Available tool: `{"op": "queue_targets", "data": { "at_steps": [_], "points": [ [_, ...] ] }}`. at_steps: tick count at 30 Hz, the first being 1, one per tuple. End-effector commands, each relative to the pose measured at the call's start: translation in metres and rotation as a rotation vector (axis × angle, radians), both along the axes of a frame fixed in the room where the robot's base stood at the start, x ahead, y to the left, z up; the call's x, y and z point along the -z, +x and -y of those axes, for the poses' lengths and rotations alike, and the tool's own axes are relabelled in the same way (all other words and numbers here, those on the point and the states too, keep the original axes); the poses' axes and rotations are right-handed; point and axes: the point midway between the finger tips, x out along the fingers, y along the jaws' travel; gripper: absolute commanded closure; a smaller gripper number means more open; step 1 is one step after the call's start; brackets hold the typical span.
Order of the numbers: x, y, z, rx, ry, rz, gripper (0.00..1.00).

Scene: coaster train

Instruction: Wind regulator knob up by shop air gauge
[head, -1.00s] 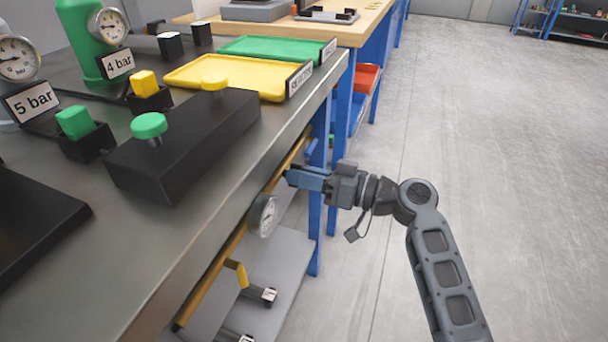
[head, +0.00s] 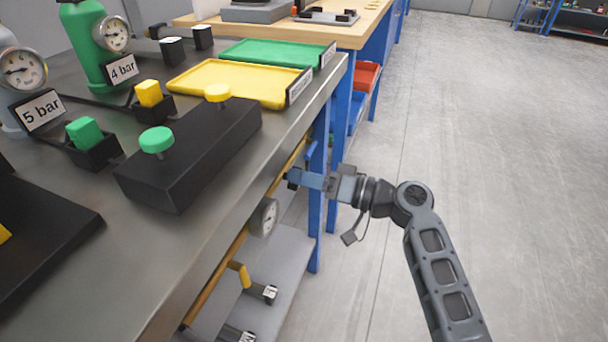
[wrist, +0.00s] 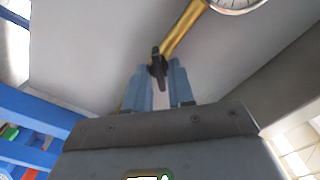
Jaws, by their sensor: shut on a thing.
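The shop air gauge (head: 264,217), round with a white face, hangs under the front edge of the grey bench on a brass pipe (head: 228,250). Its rim also shows at the top of the wrist view (wrist: 238,4). The regulator knob (wrist: 157,66) is dark and sits at the end of the brass pipe, beyond the gauge. My gripper (head: 294,178) is at the bench's front edge, with its blue fingers shut on the knob. The fingers hide part of the knob in the wrist view, and the knob is hard to make out in the head view.
A yellow-handled valve (head: 240,273) sits lower on the pipe, above a grey shelf. Blue bench legs (head: 318,200) stand close by my gripper. On the bench are a black block with green and yellow knobs (head: 190,155) and a yellow tray (head: 240,80). Open floor lies right.

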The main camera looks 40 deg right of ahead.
Motion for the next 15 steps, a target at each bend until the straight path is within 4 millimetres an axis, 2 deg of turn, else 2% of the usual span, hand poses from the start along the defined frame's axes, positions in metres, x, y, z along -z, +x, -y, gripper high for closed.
{"op": "queue_targets", "data": {
  "at_steps": [4,5,12,15],
  "points": [
    [0.0002,-0.0001,0.0006,0.001,-0.002,0.001,1.0],
    [0.0002,-0.0001,0.0006,0.001,-0.002,0.001,0.76],
    [0.0001,-0.0001,0.0004,0.001,-0.003,0.001,0.53],
    [0.0002,-0.0001,0.0003,0.0,-0.003,0.002,0.53]
  ]
}}
